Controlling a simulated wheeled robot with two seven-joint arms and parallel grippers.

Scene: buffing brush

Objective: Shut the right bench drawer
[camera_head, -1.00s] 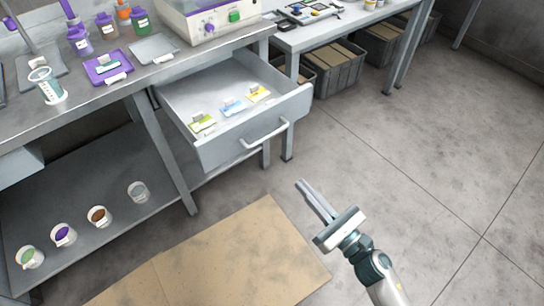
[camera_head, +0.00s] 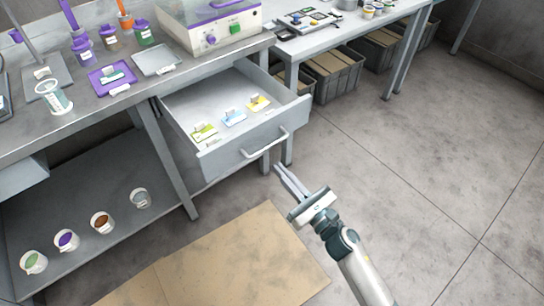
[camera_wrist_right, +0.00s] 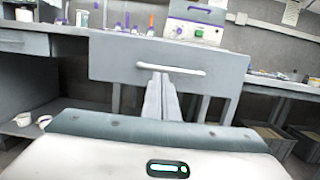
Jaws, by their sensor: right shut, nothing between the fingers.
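The right bench drawer (camera_head: 229,161) is pulled open under the metal bench. It has a grey front with a bar handle (camera_head: 264,143), and several small labelled packets (camera_head: 234,118) lie inside. My right gripper (camera_head: 281,172) is shut and empty, just in front of and below the handle in the head view. In the right wrist view the fingers (camera_wrist_right: 160,92) point at the drawer front (camera_wrist_right: 118,62), below the white handle (camera_wrist_right: 170,69). I cannot tell whether the fingertips touch the drawer. My left gripper is not in view.
The bench top (camera_head: 120,101) carries bottles, trays and a purple-and-white machine (camera_head: 208,25). Bench legs (camera_head: 168,160) stand beside the drawer. Cups (camera_head: 102,222) stand on the lower shelf. A brown mat (camera_head: 225,262) lies on the floor. Grey crates (camera_head: 335,76) sit under the right-hand table. The floor at right is clear.

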